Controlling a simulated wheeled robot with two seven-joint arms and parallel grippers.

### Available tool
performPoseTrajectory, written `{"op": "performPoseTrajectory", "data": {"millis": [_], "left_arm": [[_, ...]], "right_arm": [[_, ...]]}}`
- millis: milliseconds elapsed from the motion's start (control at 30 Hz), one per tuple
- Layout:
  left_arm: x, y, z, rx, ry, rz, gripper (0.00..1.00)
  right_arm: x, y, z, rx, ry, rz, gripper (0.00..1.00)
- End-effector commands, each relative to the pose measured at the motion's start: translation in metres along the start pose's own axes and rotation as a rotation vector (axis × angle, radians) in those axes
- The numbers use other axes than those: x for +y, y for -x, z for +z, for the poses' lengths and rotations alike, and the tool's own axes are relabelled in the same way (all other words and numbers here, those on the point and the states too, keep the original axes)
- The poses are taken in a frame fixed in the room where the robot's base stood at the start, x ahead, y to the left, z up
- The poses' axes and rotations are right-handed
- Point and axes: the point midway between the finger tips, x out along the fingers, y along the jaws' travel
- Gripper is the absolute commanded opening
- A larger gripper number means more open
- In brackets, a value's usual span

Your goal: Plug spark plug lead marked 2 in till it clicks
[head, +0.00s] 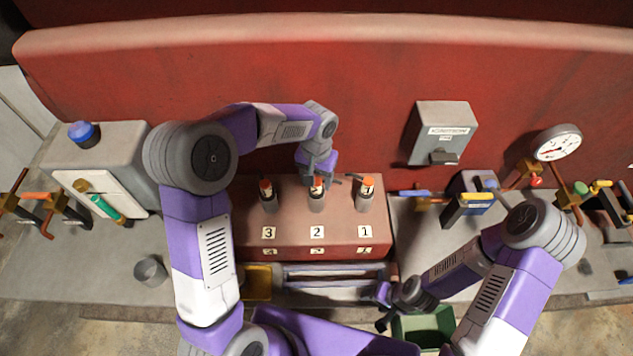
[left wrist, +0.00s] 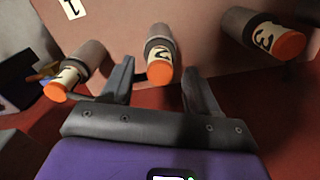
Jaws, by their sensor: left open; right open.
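The lead marked 2 (head: 317,202) is a grey boot with a pale tag and an orange top. It stands on the engine block (head: 290,240) behind the plate marked 2, between leads 3 (head: 268,200) and 1 (head: 365,200). My left gripper (head: 317,179) is open right at the top of lead 2. In the left wrist view the middle lead (left wrist: 160,58) shows between the spread fingers of the gripper (left wrist: 155,82), with gaps beside it. Whether lead 2 is fully seated cannot be told. My right gripper (head: 382,308) is open and empty at the lower middle.
A green bin (head: 425,328) sits below my right gripper. A grey caution box (head: 441,135) and a gauge (head: 557,143) are on the red wall at right. A grey box with a blue dome (head: 84,133) stands at left. A grey cup (head: 150,270) is on the bench.

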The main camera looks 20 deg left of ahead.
Motion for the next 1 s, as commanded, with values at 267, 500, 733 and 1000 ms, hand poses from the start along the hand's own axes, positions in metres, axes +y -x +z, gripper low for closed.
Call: {"op": "performPoseTrajectory", "data": {"millis": [267, 500, 733, 1000], "left_arm": [[0.001, 0.042, -0.001, 0.002, 0.0, 0.001, 0.6], [0.0, 0.048, 0.0, 0.0, 0.0, 0.001, 0.6], [0.0, 0.048, 0.0, 0.0, 0.0, 0.001, 0.6], [0.0, 0.048, 0.0, 0.0, 0.0, 0.0, 0.6]], "right_arm": [[0.0, 0.0, 0.0, 0.0, 0.0, 0.0, 0.6], [0.0, 0.0, 0.0, 0.0, 0.0, 0.0, 0.6], [0.0, 0.0, 0.0, 0.0, 0.0, 0.0, 0.6], [0.0, 0.0, 0.0, 0.0, 0.0, 0.0, 0.6]]}}
